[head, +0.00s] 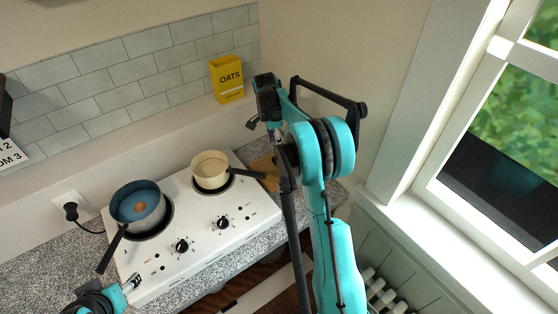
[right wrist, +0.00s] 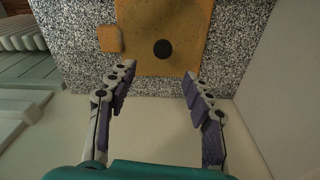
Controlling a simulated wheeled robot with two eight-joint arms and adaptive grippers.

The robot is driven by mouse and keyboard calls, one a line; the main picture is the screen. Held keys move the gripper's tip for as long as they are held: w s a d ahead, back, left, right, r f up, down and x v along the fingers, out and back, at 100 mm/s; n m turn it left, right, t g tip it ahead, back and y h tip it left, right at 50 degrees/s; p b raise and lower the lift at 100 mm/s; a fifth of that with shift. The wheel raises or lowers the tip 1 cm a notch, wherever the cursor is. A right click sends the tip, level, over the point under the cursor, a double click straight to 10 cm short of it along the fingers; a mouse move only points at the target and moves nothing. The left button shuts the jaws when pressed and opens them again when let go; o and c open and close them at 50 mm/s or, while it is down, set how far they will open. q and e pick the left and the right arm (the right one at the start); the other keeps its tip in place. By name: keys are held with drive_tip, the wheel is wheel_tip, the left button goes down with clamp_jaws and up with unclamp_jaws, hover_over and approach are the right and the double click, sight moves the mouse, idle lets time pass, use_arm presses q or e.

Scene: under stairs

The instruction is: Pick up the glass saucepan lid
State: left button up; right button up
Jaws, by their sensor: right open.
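I cannot make out the glass saucepan lid's clear outline for certain. In the right wrist view a dark round spot (right wrist: 162,48), perhaps its knob, shows over an orange-brown board (right wrist: 185,20) on the speckled counter. My right gripper (right wrist: 157,77) is open and empty, its two fingers spread below the spot in the picture and apart from it. In the head view my right arm hides most of that board (head: 262,163). A cream saucepan (head: 210,184) stands on the right burner.
A blue-lined pot (head: 138,222) with something orange inside sits on the left burner of the white stovetop (head: 205,245). A yellow oats box (head: 227,80) stands at the back by the tiled wall. A window (head: 500,150) and wall bound the right side.

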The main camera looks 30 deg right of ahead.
sight(275, 158)
wheel_tip(275, 158, down, 3)
drive_tip(key=shift+a+r, duration=0.1)
drive_tip(key=shift+r, duration=0.1)
wheel_tip(275, 158, down, 5)
drive_tip(key=shift+w+f+b, duration=0.15)
drive_tip(key=shift+b, duration=0.5)
clamp_jaws()
